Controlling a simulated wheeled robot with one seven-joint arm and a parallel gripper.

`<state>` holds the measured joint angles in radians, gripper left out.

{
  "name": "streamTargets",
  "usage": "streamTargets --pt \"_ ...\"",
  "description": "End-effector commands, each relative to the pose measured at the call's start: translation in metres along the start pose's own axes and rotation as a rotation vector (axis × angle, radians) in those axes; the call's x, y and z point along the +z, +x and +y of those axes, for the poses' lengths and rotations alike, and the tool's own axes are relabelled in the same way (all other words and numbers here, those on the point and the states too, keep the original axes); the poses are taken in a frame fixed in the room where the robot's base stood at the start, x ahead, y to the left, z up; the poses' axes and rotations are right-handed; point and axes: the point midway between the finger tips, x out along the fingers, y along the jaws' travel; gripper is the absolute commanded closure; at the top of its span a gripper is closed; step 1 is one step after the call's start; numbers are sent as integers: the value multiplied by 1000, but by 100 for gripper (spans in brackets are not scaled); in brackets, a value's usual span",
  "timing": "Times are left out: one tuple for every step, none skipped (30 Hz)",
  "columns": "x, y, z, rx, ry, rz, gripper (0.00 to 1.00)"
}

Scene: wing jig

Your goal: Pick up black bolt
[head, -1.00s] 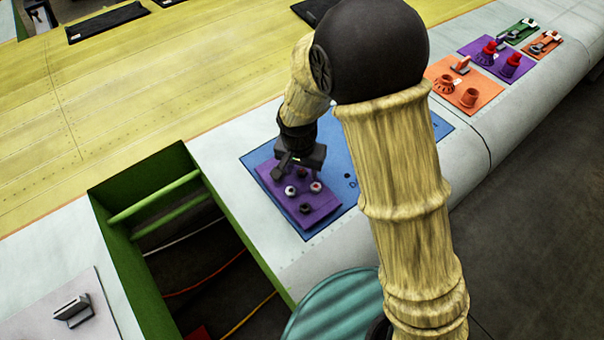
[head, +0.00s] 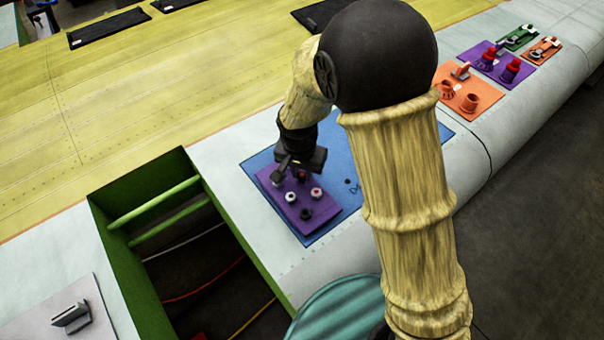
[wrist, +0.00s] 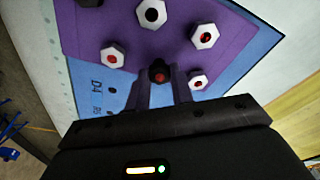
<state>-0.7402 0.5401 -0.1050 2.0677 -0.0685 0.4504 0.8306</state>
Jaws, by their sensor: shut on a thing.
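My gripper (head: 292,170) is over the back edge of the purple plate in the head view. In the wrist view my gripper (wrist: 161,84) has its two fingers on either side of a black bolt (wrist: 158,71) with a dark red centre, and it is shut on this bolt. I cannot tell whether the bolt is clear of the plate. Another dark bolt (head: 306,214) stands at the plate's front. The held bolt is hard to make out in the head view.
The purple plate (head: 322,208) lies on a blue mat (head: 348,168) and bears several white bolts, one (wrist: 198,78) close beside the right finger. An open green-edged bay (head: 150,195) lies to the left. Orange and purple plates with parts stand at the right.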

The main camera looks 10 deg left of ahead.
Motion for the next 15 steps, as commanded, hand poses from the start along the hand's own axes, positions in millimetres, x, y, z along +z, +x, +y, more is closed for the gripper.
streamTargets --pt "-1 -4 -1 -3 0 3 99" --pt "-2 -8 -1 -4 1 4 99" --pt "-2 -14 -1 -4 1 4 99" --pt "-3 -18 -1 -5 1 4 99" --pt "-4 -24 -1 -6 1 6 99" --pt "-5 -31 -1 -5 1 5 99" --pt "-5 -37 -1 -6 1 5 99" --pt "-6 -42 -1 -6 1 5 99" --pt "-7 -51 -1 -6 1 6 99" --pt "-8 -56 -1 -5 1 5 99" --pt "-8 -62 -1 -5 1 5 99" --pt "-9 -69 -1 -5 0 5 99" --pt "-10 -74 -1 -4 0 4 99" --pt "-10 -78 -1 -4 0 4 99" --pt "-10 -82 0 -3 0 3 99"
